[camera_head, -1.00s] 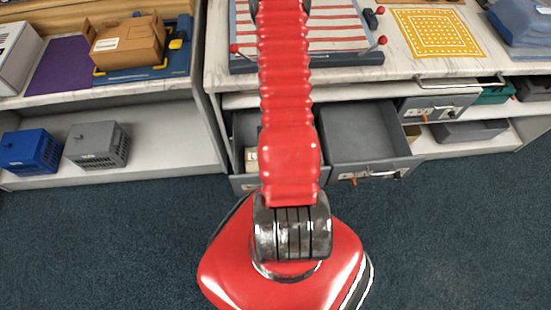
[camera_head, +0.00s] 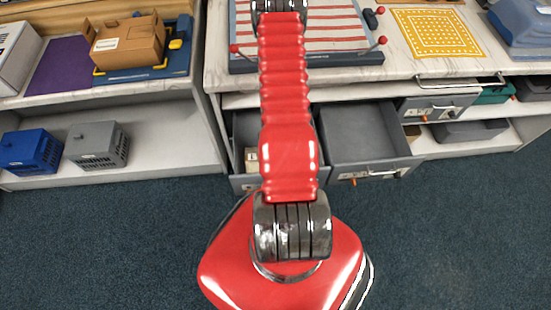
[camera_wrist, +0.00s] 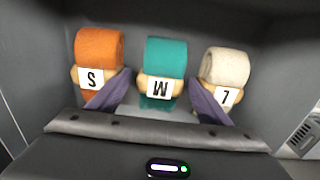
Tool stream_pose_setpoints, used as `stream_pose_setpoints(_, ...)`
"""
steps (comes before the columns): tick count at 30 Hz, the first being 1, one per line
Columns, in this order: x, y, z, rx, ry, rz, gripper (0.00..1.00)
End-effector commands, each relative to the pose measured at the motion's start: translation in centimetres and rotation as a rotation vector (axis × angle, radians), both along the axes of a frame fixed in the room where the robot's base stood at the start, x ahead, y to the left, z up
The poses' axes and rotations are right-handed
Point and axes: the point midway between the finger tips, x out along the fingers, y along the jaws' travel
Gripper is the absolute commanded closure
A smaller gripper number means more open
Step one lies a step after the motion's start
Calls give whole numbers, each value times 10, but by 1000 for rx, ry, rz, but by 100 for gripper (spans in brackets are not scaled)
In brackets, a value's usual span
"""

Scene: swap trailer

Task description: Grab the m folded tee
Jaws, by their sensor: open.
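In the wrist view a teal rolled tee (camera_wrist: 166,60) lies in the middle of a grey drawer, its white tag reading upside down as M. An orange roll (camera_wrist: 97,50) tagged S lies to its left, and a cream roll (camera_wrist: 225,66) tagged L to its right. My gripper (camera_wrist: 160,84) is open and empty. Its two dark purple-grey fingers stand apart, one on each side of the teal tee, in the gaps beside the orange and cream rolls. Whether they touch any roll I cannot tell. The head view does not show the gripper or the tees.
In the head view a grey drawer (camera_head: 362,135) stands open under the counter, beside another open drawer (camera_head: 241,126) partly hidden by my red arm. A blue crate (camera_head: 29,150) and a grey crate (camera_head: 97,146) sit on the left shelf. The front floor (camera_head: 470,220) is clear.

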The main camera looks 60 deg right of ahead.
Motion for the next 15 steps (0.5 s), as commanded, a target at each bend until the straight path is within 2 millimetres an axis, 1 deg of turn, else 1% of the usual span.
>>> stream_pose_setpoints(1, 0, 0, -4, 1, 1, -1, 28)
stream_pose_setpoints(4, 0, 0, -7, -1, -1, 0, 28)
stream_pose_setpoints(15, 0, 0, -7, -1, -1, 0, 28)
